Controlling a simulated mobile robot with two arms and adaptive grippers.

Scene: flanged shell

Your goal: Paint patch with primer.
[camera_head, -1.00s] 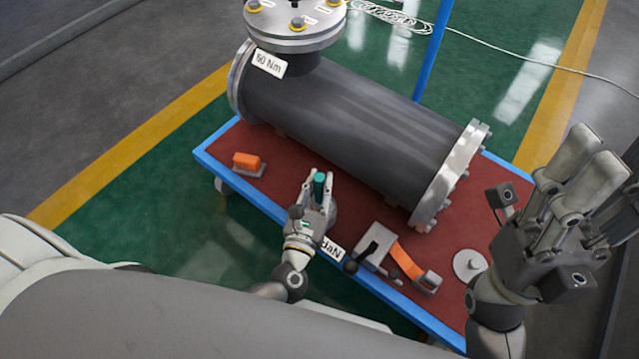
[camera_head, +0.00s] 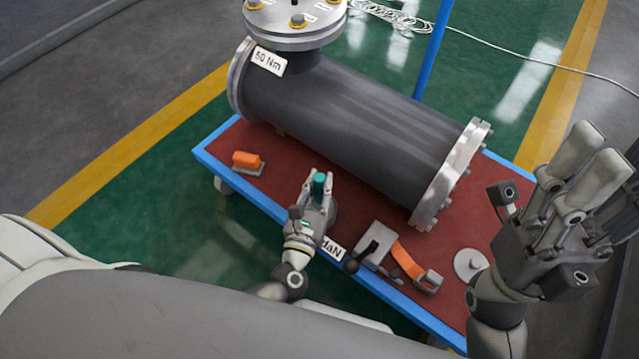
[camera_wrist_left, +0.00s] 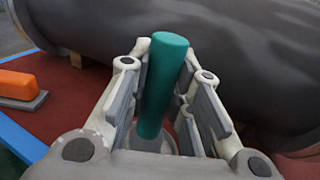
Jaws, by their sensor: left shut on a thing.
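My left gripper (camera_head: 319,192) is shut on a teal cylinder (camera_head: 319,184) over the front part of the cart top. In the left wrist view the teal cylinder (camera_wrist_left: 164,85) stands upright between the fingers, with a grey round part below it. The dark grey flanged shell (camera_head: 345,115) lies along the cart behind the gripper, a little apart from it in the head view. No primer patch can be made out on the shell. My right gripper (camera_head: 575,180) is raised at the right with its fingers apart and nothing between them.
The cart's red top (camera_head: 200,148) has a blue rim. An orange block on a grey base (camera_head: 246,161) lies at left. A grey box with a black lever (camera_head: 376,247), an orange strap (camera_head: 406,260) and a grey disc (camera_head: 469,264) lie at right. A blue post (camera_head: 432,50) stands behind.

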